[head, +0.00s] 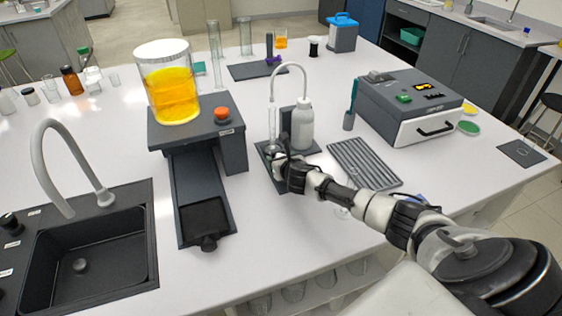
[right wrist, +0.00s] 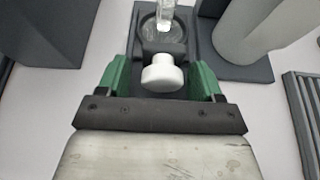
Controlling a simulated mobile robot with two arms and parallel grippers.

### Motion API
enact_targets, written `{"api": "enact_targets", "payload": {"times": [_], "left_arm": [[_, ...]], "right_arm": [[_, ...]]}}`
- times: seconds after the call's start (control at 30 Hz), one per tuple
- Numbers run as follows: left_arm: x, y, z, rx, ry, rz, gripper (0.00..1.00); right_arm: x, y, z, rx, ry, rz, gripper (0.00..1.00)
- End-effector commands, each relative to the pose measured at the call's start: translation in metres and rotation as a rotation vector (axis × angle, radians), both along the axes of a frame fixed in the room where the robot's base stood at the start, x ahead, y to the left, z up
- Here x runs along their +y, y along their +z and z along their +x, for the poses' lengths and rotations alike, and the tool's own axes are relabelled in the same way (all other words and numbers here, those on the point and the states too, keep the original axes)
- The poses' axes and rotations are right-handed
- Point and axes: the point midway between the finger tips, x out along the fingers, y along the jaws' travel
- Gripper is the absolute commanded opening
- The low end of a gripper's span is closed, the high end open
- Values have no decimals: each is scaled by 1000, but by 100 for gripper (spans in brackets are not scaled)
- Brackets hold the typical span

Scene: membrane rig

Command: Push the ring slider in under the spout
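The ring slider (right wrist: 161,48) is a dark piece with a round ring and a white knob (right wrist: 162,74) at its near end; it lies on a dark base plate. A clear glass tube (right wrist: 165,12) stands in or over the ring; its top is cut off in the right wrist view. The spout (head: 290,66) is a pale bent tube arching from the white bottle (head: 301,125) toward this spot. My right gripper (right wrist: 160,62) is open, its green fingers on either side of the knob with gaps. In the head view my right gripper (head: 280,160) hides most of the slider. My left gripper is not in view.
A grooved dark rack (head: 365,164) and a grey box device (head: 410,105) stand to the right. On the left are a stand with an orange-filled beaker (head: 170,95) and a sink (head: 85,250). White table top is free in front of the base plate.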

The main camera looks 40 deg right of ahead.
Motion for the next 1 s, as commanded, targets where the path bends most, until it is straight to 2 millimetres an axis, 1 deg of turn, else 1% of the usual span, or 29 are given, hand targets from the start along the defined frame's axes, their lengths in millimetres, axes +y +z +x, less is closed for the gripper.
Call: {"api": "enact_targets", "payload": {"times": [0.27, 0.43, 0.57, 0.8, 1.0], "left_arm": [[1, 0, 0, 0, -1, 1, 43], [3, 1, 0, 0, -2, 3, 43], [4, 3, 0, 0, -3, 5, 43], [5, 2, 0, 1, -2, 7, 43], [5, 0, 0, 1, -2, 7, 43]], "right_arm": [[-1, -1, -1, 3, -1, -2, 66], [1, 3, -9, 2, 0, -3, 66], [4, 9, -23, 3, 1, -4, 66], [13, 23, -59, 3, 2, -4, 66], [20, 34, -83, 3, 2, -3, 66]]}}
